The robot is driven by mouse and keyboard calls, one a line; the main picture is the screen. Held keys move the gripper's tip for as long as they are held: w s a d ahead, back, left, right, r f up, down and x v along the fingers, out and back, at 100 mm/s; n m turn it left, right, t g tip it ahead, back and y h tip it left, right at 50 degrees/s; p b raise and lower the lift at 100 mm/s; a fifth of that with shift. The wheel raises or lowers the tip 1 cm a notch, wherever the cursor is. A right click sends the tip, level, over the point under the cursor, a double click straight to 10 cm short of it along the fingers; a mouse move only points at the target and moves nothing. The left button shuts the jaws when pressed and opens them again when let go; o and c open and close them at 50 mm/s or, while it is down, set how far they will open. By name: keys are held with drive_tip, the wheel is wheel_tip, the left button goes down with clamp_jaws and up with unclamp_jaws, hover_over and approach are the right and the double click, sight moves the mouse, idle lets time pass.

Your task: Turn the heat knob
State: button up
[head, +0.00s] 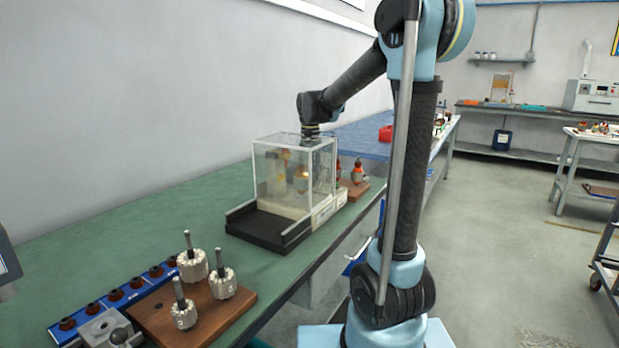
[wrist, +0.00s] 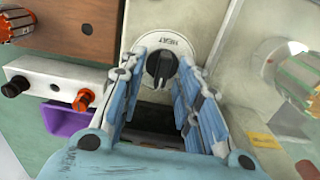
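The heat knob (wrist: 161,66) is black, with a white pointer mark, on a round pale dial labelled HEAT in the wrist view. My gripper (wrist: 163,70) has its two blue fingers spread, one on each side of the knob. Small gaps seem to show between the fingertips and the knob, but contact is hard to judge. In the head view my arm reaches down behind or over a clear box (head: 280,175) on the green bench. The knob and my fingertips cannot be made out there.
A white bar with an orange-red knob (wrist: 84,99) and a purple piece (wrist: 68,117) lie left of my fingers. A wooden block with several metal rotors (head: 192,300) stands nearer on the bench (head: 130,235).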

clamp_jaws()
drive_tip(key=shift+w+r+m, duration=0.1)
drive_tip(key=shift+w+m, duration=0.05)
drive_tip(key=shift+m, duration=1.25)
